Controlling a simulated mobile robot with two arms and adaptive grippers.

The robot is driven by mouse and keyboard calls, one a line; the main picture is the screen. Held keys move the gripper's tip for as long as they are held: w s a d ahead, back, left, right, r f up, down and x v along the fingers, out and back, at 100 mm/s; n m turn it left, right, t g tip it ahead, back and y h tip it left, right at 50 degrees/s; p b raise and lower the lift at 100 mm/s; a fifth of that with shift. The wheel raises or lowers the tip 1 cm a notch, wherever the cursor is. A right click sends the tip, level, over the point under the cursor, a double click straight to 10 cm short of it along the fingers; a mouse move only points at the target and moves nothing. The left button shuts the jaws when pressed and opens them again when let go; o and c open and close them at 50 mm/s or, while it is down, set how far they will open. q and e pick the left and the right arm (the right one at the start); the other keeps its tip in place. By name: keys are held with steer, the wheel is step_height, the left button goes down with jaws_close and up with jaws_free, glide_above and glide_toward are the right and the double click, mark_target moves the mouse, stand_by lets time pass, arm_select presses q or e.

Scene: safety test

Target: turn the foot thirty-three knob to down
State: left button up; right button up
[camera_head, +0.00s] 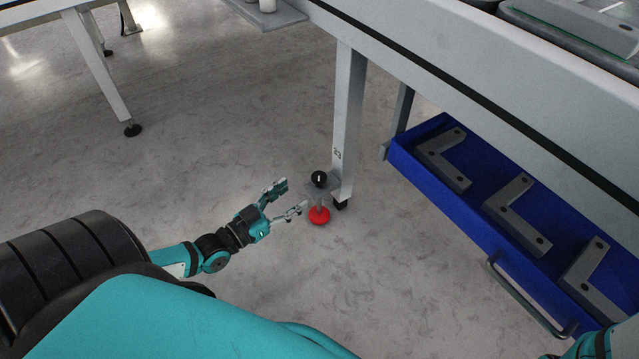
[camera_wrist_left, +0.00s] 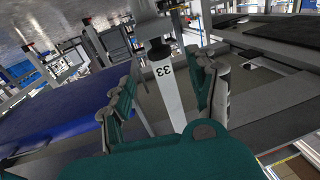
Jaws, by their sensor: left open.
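The black knob (camera_head: 319,178) with a small white mark sits on a grey bracket (camera_head: 321,190) beside the table leg (camera_head: 347,120) in the head view. The leg carries the label 33, which also shows upside down on the leg (camera_wrist_left: 172,98) in the left wrist view. A red round part (camera_head: 319,215) is below the bracket. My left gripper (camera_head: 293,197) is open and empty, just left of the knob and bracket, apart from the knob in the picture. In the wrist view its fingers spread on both sides of the leg. My right gripper is out of view.
A blue drawer (camera_head: 460,208) with several grey angle brackets (camera_head: 515,215) is at the right under the table (camera_head: 480,75). Another table's leg (camera_head: 95,65) stands at the upper left. The floor (camera_head: 220,130) between them is clear.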

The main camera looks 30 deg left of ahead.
mark_target(317, 177)
arm_select(q)
steer(key=b+x, duration=0.4)
steer(key=x, duration=0.5)
steer(key=shift+w+f, duration=0.1)
steer(key=shift+w+b, duration=0.3)
steer(key=shift+c, duration=0.3)
steer(key=shift+d, duration=0.1)
steer(key=c, duration=1.1)
